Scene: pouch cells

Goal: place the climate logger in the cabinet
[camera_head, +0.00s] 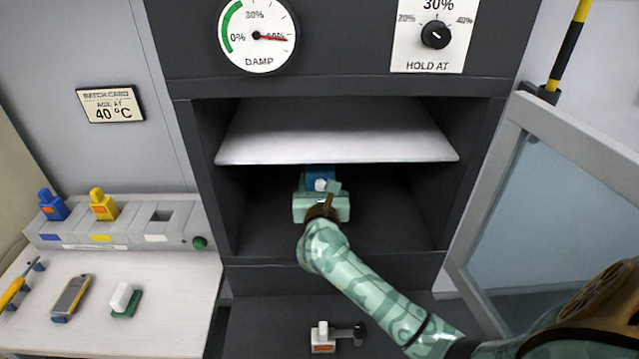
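The cabinet (462,180) stands open in the middle, with a white shelf (335,135) across its upper part. My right arm comes in from the lower right, and my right gripper (321,190) is inside the dark space below the shelf. A small blue thing with a white round spot (320,172) shows just beyond the gripper, below the shelf's front edge; it may be the climate logger. The gripper body hides its own fingertips and the lower part of the blue thing, so I cannot tell whether it is gripped. My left gripper is out of view.
The glass door (570,200) stands open at right. The left table (170,320) holds a grey-and-yellow device (71,296), a white-and-green block (124,300) and a rack (120,240) with blue and yellow plugs. A white plug (321,336) sits below the opening.

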